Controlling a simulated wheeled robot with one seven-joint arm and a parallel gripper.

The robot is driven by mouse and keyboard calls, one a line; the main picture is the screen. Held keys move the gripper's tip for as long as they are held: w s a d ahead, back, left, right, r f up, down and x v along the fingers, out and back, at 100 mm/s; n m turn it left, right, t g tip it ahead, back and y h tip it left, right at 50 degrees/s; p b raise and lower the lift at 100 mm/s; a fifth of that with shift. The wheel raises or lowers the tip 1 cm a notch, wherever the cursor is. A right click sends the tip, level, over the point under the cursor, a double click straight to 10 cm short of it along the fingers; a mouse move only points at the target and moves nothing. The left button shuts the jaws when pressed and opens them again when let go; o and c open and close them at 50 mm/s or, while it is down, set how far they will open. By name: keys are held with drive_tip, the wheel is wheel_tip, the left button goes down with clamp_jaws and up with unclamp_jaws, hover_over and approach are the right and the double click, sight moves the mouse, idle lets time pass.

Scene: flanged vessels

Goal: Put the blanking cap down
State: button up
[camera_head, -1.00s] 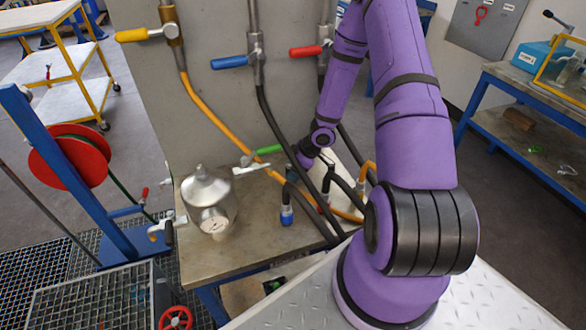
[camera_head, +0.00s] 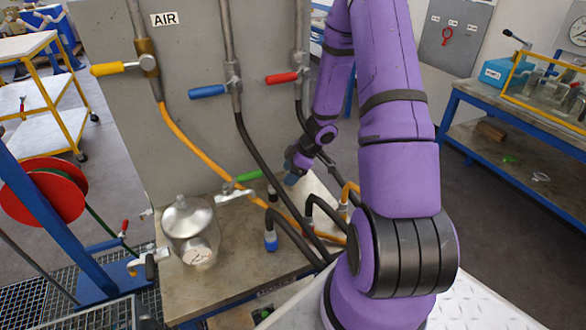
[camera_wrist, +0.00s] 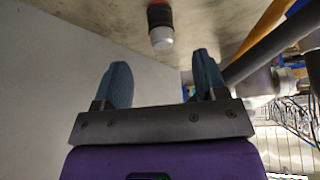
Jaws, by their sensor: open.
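My gripper (camera_wrist: 161,82) is open, with nothing between its two blue-grey fingers in the wrist view. In the head view its fingertips (camera_head: 291,179) are low over the back right of the bench.
An orange hose (camera_head: 190,148) and black hoses (camera_head: 262,160) cross near my gripper. The upright panel (camera_head: 200,120) stands behind.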

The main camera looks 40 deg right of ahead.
drive_tip(key=shift+v, duration=0.9)
